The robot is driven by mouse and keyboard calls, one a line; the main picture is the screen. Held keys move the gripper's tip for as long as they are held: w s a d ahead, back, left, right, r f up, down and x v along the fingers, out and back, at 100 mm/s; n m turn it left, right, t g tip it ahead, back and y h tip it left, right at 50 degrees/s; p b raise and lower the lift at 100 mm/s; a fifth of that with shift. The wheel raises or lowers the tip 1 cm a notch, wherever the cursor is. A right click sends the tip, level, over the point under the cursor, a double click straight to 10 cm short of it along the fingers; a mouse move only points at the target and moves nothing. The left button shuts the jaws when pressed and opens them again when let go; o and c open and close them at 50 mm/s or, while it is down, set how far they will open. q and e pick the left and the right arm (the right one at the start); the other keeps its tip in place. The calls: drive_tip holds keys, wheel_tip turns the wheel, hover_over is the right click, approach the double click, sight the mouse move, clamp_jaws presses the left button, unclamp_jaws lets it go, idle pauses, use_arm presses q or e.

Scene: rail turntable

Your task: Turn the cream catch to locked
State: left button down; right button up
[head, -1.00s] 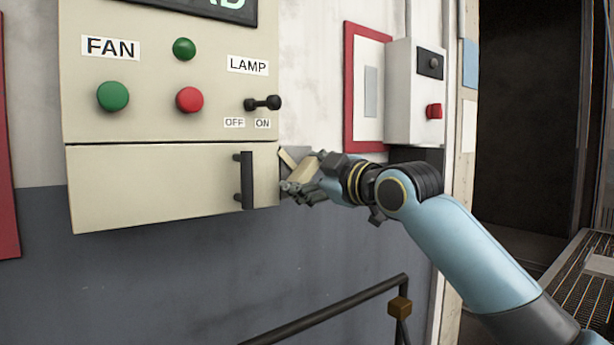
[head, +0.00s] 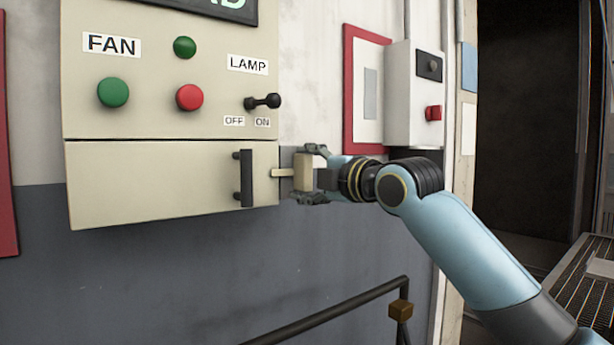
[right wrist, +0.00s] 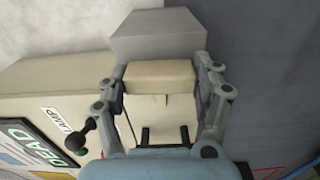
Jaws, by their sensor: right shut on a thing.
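The cream catch (head: 303,172) sits at the right side of the cream box's lower door (head: 150,180). Its narrow tongue lies level and reaches left over the door's right edge. My right gripper (head: 311,174) is shut on the catch, with one finger above it and one below. In the right wrist view the catch block (right wrist: 160,76) sits between the two fingers, in front of a grey mount (right wrist: 160,36). The door carries a dark vertical handle (head: 246,179) and looks closed. My left gripper is not in view.
Above the door is a panel with green and red buttons (head: 189,97) and a black lamp switch (head: 262,102). A grey box with a red button (head: 433,113) hangs to the right. A dark rail (head: 340,312) stands below.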

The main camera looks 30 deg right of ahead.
drive_tip(key=shift+f+n, duration=0.2)
drive_tip(key=shift+n, duration=0.1)
drive_tip(key=o, duration=1.2)
drive_tip(key=shift+r, duration=0.15)
drive_tip(key=shift+s, duration=0.1)
drive_tip(key=shift+s+d, duration=0.25)
drive_tip(key=shift+s, duration=1.75)
drive_tip(key=shift+s+d, duration=0.3)
drive_tip(key=shift+s, duration=1.65)
drive_tip(key=shift+s+d, duration=0.25)
drive_tip(key=shift+s, duration=1.75)
